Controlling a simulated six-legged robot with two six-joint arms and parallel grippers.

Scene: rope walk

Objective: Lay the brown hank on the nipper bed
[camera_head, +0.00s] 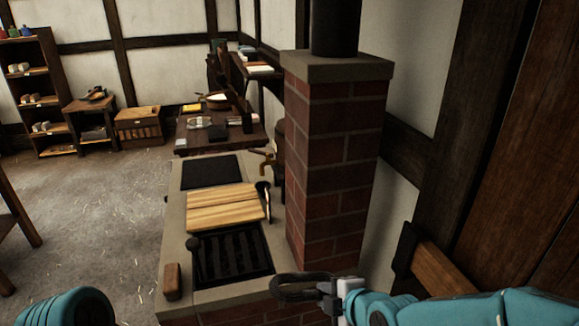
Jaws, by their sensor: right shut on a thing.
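My right gripper (327,289) is at the bottom centre, reaching in from the right. It is shut on a dark looped hank (291,287), which sticks out to the left of the jaws. The hank looks very dark brown or nearly black. It is in front of the brick pillar's foot, near the right front of the stone-topped hearth. Of my left arm only a teal part shows at the bottom left; its gripper is out of view. I cannot pick out the nipper bed with certainty.
The stone hearth (176,245) carries a black grate (232,258), a pale wooden board (222,208), a dark plate (211,171) and a reddish-brown block (172,281). A brick pillar (335,165) stands close on the right. A cluttered table (190,140) stands beyond. Floor at left is open.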

